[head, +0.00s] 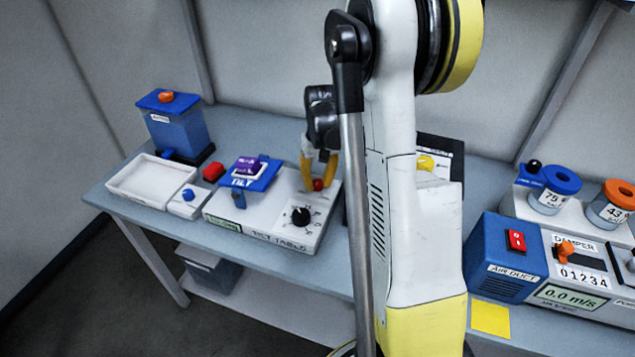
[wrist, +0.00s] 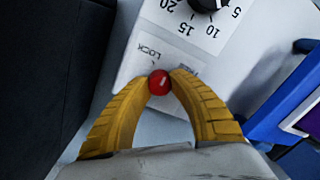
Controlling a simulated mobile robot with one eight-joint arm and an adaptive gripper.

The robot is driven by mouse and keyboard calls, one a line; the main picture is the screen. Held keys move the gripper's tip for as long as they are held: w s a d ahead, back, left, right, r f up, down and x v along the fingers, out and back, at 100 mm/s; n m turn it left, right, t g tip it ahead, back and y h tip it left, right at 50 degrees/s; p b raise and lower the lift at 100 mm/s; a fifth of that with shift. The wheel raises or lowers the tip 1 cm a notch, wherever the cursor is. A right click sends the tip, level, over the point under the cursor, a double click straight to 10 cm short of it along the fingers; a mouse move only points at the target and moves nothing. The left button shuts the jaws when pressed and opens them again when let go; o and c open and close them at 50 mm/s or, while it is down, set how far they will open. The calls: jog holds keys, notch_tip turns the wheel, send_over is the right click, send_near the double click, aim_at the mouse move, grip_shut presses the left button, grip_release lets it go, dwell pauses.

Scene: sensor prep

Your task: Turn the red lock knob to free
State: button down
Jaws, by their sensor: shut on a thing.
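The red lock knob (head: 318,185) is a small round knob on the right part of the white tilt table box (head: 275,232). My gripper (head: 319,172) reaches down to it from above with yellow fingers. In the wrist view the red knob (wrist: 160,82) sits between the two fingertips (wrist: 160,80), which are shut on it. The word LOCK (wrist: 150,50) is printed beside the knob.
A black dial (head: 300,215) with a number scale is on the same box, and a blue tilting plate (head: 250,175) stands left of it. A white tray (head: 150,178) and blue container (head: 175,125) are farther left. A blue air duct unit (head: 505,262) stands at right.

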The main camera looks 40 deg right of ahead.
aim_at(319, 183)
jog(key=m, duration=0.4)
jog(key=shift+m, duration=2.8)
jog(key=c, duration=1.1)
grip_release()
jog(key=shift+c, duration=0.2)
notch_tip(319, 183, up, 12)
jog(key=shift+s, duration=0.25)
